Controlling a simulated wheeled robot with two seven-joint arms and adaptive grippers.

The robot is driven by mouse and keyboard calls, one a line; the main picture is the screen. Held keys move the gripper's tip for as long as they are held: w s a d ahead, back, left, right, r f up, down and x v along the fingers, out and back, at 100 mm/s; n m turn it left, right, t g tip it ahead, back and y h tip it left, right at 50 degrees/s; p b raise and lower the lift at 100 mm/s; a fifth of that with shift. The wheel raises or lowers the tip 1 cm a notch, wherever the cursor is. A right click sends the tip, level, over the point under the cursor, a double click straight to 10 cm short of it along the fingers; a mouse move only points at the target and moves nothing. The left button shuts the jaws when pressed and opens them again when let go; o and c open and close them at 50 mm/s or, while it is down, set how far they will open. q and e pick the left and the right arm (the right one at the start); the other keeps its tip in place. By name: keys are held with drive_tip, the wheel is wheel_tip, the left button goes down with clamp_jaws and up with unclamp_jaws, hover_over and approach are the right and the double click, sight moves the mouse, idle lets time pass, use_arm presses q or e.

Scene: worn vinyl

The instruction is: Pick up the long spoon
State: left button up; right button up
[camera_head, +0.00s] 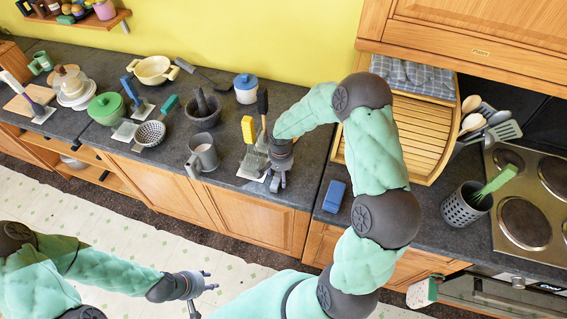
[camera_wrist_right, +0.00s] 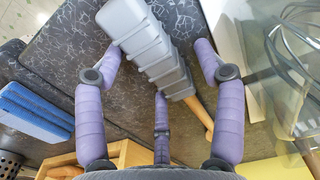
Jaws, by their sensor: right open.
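Several spoons and turners (camera_head: 471,104) stand at the right beside the wooden box. My left gripper (camera_head: 203,286) is open and empty over the floor.
A yellow-handled tool (camera_head: 248,129) stands close by; whisk wires (camera_wrist_right: 295,45) show in the wrist view. A grey mug (camera_head: 203,153) is to the left and a blue sponge (camera_head: 334,196) to the right. The wooden box (camera_head: 405,130) and perforated holder (camera_head: 463,208) are farther right.

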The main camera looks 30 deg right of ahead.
drive_tip(key=c, duration=1.3)
drive_tip(key=shift+o, duration=0.2)
drive_tip(key=shift+r, duration=0.1)
